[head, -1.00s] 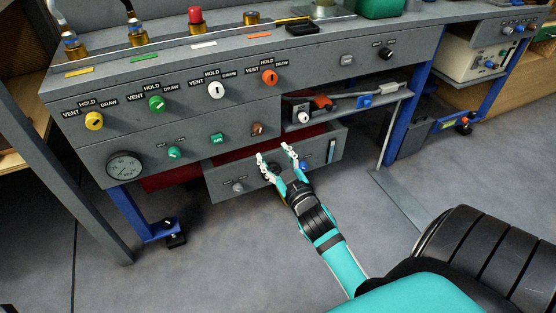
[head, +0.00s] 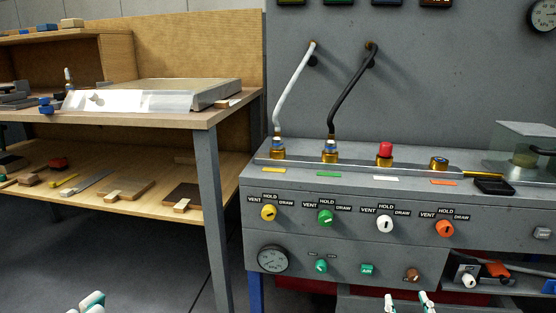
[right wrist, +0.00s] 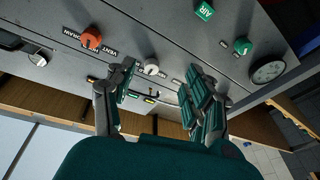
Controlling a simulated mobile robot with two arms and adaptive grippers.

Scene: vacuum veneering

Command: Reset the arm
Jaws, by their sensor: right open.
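My right gripper (head: 409,301) shows only by its white and teal fingertips at the bottom edge of the head view, in front of the bench's lower part. Its fingers are apart with nothing seen between them. The right wrist view shows the same open gripper (right wrist: 157,85) with the control panel beyond it. My left gripper (head: 88,304) shows only by its fingertips at the bottom left corner, away from any object; the rest is out of frame.
The grey control bench (head: 345,262) has yellow (head: 268,213), green (head: 326,218), white (head: 385,224) and orange (head: 445,229) knobs and a gauge (head: 272,259). A wooden worktable (head: 150,119) stands left. Open floor lies in front.

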